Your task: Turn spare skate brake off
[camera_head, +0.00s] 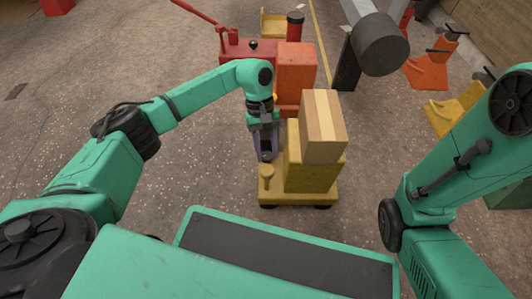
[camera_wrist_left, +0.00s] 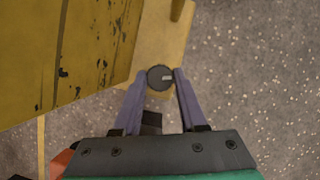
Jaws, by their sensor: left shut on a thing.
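A yellow skate (camera_head: 290,197) stands on the floor ahead of me, with a yellow upright block on it and a striped tan block on top. My left gripper (camera_head: 266,154) reaches down at the skate's left side. In the left wrist view, the fingers of my left gripper (camera_wrist_left: 160,78) are shut on a round dark knob (camera_wrist_left: 158,73) with a pale mark on its face. The knob sits over the yellow deck (camera_wrist_left: 160,42). Which way the mark counts as on or off, I cannot tell. My right arm shows at the right, but its gripper is out of view.
A red machine (camera_head: 245,50) and an orange block (camera_head: 296,70) stand just behind the skate. A grey cylinder (camera_head: 380,43) hangs at the upper right. Orange and yellow items (camera_head: 428,72) stand by the right wall.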

